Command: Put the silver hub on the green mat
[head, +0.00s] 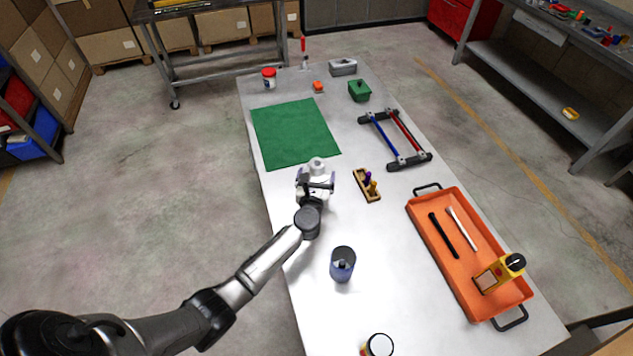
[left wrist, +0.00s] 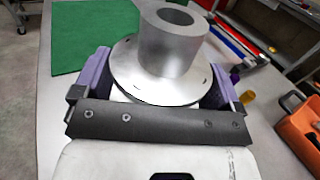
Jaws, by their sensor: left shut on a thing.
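The silver hub (left wrist: 160,62) is a flanged metal cylinder with a round bore, held upright between the purple fingers of my left gripper (left wrist: 162,84). In the head view the hub (head: 316,166) shows at the tip of my left gripper (head: 316,179), just short of the near edge of the green mat. The green mat (head: 292,133) lies flat on the white table, and part of it shows in the left wrist view (left wrist: 92,35). I cannot tell whether the hub touches the table. My right gripper is not in view.
A wooden block with small pegs (head: 366,186) stands right of my left gripper. A blue canister (head: 342,264) stands nearer. An orange tray (head: 453,272) holds tools at the right. A blue-and-red rod frame (head: 394,138) lies right of the mat. The mat's surface is clear.

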